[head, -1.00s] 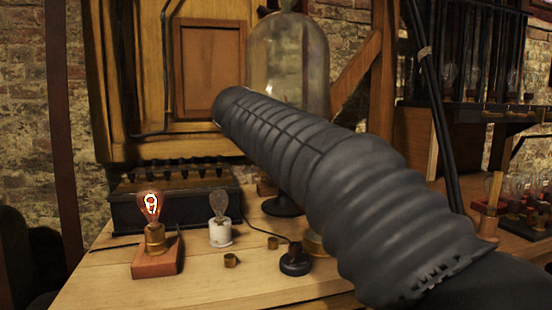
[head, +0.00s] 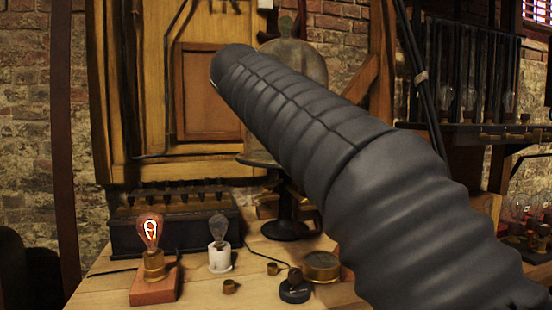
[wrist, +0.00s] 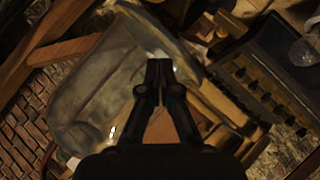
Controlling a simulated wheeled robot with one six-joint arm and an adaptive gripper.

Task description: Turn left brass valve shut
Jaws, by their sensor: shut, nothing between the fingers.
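My gripper (wrist: 159,66) shows in the wrist view with its two dark fingers together at the tips, holding nothing. In the head view my ribbed dark arm hides it. In the wrist view the fingertips overlap the edge of a large glass bell jar (wrist: 85,95); I cannot tell whether they touch it. The bell jar (head: 296,58) stands behind my arm in the head view. Small brass fittings (head: 505,135) line the front of the jar rack at right. I cannot tell which thing is the left brass valve, or whether it is in view.
A lit bulb (head: 150,232) on a wooden block, an unlit bulb (head: 219,230) and a round brass piece (head: 321,266) stand on the wooden table (head: 215,292). A dark box (head: 125,232) stands behind. The rack (head: 470,112) is at right.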

